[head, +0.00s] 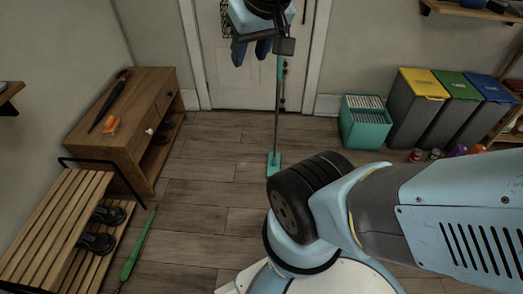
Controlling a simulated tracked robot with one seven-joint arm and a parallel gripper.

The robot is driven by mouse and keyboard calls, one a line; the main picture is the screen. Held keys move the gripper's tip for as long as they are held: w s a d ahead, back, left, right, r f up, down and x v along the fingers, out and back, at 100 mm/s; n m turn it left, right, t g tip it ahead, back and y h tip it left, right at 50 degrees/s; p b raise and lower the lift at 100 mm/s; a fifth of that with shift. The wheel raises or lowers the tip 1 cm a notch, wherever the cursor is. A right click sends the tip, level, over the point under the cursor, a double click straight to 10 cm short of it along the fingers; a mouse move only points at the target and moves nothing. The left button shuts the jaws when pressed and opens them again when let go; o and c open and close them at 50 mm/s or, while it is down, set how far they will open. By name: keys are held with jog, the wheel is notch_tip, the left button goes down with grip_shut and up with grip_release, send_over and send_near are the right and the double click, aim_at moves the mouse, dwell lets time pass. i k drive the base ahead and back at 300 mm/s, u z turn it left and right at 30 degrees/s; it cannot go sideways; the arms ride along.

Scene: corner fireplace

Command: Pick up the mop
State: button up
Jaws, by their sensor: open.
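The mop stands nearly upright in front of the white door. Its thin handle (276,122) runs down to a flat teal mop head (274,164) on the wood floor. My gripper (250,52) hangs at the top centre, its dark blue fingers pointing down. In the picture it is just left of the handle's upper part. The fingers are apart, with nothing seen between them. My wrist covers the top of the handle, and I cannot tell how far the gripper is from it in depth.
A wooden cabinet (148,93) and slatted shoe bench (45,218) stand at left. A green long-handled tool (137,250) lies beside the bench. A teal crate (366,130) and several lidded bins (412,105) stand at right. Floor left of the mop is clear.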

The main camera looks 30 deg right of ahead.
aim_at(273, 166)
jog(key=k, duration=0.5)
jog(key=z, duration=0.15)
jog(key=i, duration=1.4)
jog(key=u, duration=0.05)
